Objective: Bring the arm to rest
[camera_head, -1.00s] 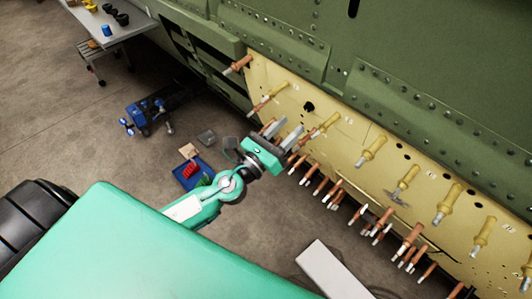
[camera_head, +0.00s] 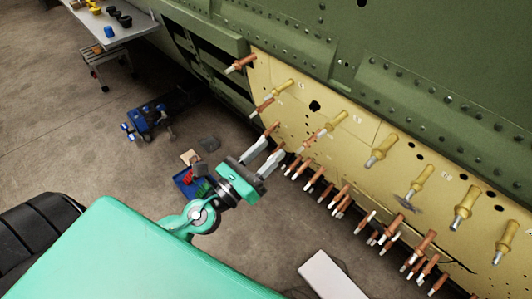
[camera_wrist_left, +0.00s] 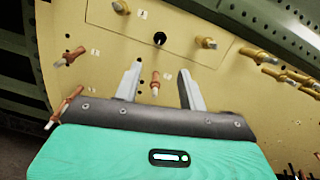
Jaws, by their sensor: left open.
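My left gripper (camera_head: 265,155) reaches in from the lower left in the head view, in front of the yellow skin panel (camera_head: 350,150). Its two grey fingers are apart and nothing shows held between them. In the left wrist view the open fingers (camera_wrist_left: 160,80) point at the panel, and a copper-coloured pin (camera_wrist_left: 155,82) appears in the gap between them, on the panel side. I cannot tell how far the fingertips are from it. My right gripper is in neither view.
Copper and yellow pins (camera_head: 383,150) stick out of the panel in rows. Green riveted fuselage (camera_head: 440,60) surrounds it above. A blue tray (camera_head: 190,184) and a blue wheeled device (camera_head: 147,122) are on the floor. A grey table (camera_head: 120,28) stands at upper left.

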